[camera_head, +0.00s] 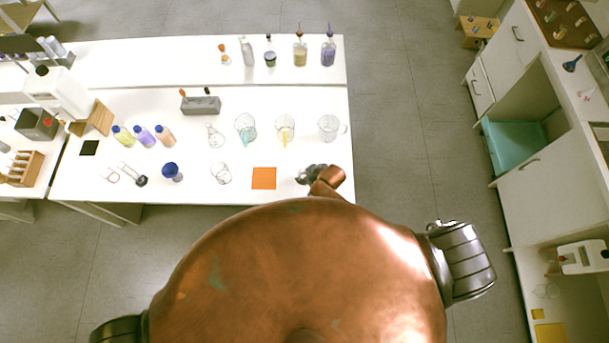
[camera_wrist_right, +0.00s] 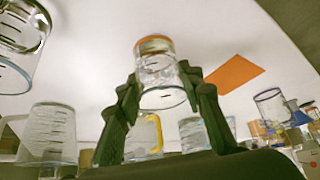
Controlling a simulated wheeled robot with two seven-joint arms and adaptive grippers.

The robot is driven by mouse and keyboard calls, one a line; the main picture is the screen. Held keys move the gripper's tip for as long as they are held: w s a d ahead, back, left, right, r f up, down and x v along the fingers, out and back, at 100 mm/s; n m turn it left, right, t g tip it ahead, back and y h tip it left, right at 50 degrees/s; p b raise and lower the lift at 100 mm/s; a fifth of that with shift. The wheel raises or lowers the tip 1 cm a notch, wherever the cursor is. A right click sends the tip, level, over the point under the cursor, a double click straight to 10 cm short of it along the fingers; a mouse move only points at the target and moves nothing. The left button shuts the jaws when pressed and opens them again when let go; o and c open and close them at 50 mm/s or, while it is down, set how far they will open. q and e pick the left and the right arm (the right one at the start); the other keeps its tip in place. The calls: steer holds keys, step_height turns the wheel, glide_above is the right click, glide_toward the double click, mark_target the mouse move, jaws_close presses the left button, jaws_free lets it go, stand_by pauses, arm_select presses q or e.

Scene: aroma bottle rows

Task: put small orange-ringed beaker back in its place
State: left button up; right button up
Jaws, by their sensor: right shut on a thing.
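The small orange-ringed beaker (camera_wrist_right: 158,72) is clear glass with an orange band at one end. In the right wrist view it sits between the dark fingers of my right gripper (camera_wrist_right: 160,95), which are shut on it. In the head view my right gripper (camera_head: 310,174) is over the front right of the table, right of the orange square (camera_head: 264,178). I cannot make out the held beaker there, nor tell whether it touches the table. The orange square also shows in the right wrist view (camera_wrist_right: 234,76), bare and apart from the beaker. My left gripper is not in view.
On the white table (camera_head: 200,192), a small glass beaker (camera_head: 221,173) stands left of the orange square. Behind are a handled beaker (camera_head: 328,127), a beaker with a yellow stick (camera_head: 285,128) and one with teal (camera_head: 246,127). Several bottles (camera_head: 300,52) line the back.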

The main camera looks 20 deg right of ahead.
steer(key=shift+f, duration=0.15)
steer(key=o, duration=1.2)
steer(key=shift+s+d+r, duration=0.1)
steer(key=shift+r, duration=0.25)
steer(key=v, duration=1.1)
steer(key=shift+r, duration=0.25)
steer(key=shift+s, duration=0.1)
